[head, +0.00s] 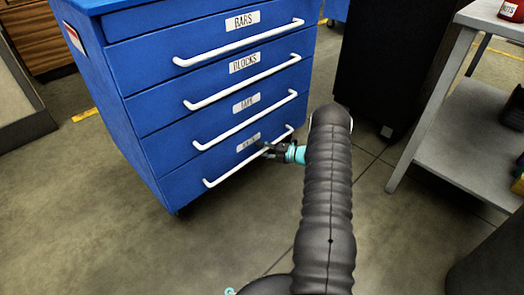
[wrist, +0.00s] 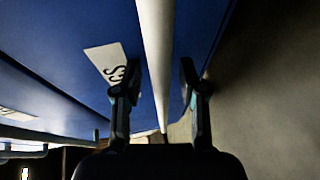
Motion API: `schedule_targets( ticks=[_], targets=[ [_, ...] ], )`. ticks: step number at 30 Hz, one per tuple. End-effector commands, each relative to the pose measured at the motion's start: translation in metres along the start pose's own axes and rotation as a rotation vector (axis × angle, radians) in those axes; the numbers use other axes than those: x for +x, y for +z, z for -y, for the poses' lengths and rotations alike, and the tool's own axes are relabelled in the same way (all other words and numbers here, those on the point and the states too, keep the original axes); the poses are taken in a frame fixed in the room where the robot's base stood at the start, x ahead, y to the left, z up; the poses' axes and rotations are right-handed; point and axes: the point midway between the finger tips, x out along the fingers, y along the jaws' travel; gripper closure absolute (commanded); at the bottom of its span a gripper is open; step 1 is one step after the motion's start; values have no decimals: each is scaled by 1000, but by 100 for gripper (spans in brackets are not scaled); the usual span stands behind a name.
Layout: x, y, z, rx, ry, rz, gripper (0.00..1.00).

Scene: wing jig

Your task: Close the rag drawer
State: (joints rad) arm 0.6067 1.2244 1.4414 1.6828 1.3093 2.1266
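The rag drawer (head: 190,177) is the lowest drawer of a blue cabinet; its label is partly hidden and ends in S in the wrist view. In the head view its front looks about level with the drawers above, with no clear gap. Its white bar handle (head: 225,174) runs across the front. My gripper (head: 268,150) is at the right part of this handle. In the wrist view my gripper (wrist: 160,85) is open, with one finger on each side of the white handle (wrist: 156,50). I see a gap between the handle and each finger.
The drawers above are labelled BARS (head: 140,28), BLOCKS (head: 145,70) and, less clearly, TAPE (head: 165,125); they look shut. A black cabinet (head: 385,60) stands behind on the right. A grey shelf table (head: 465,125) is at far right. Floor in front of the drawers is clear.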

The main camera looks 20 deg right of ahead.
Motion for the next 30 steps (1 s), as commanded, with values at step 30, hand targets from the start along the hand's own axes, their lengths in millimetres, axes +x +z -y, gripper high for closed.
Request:
schedule_targets(
  ticks=[30],
  targets=[
    [-118, 0, 0, 0, 0, -2, 59]
  ],
)
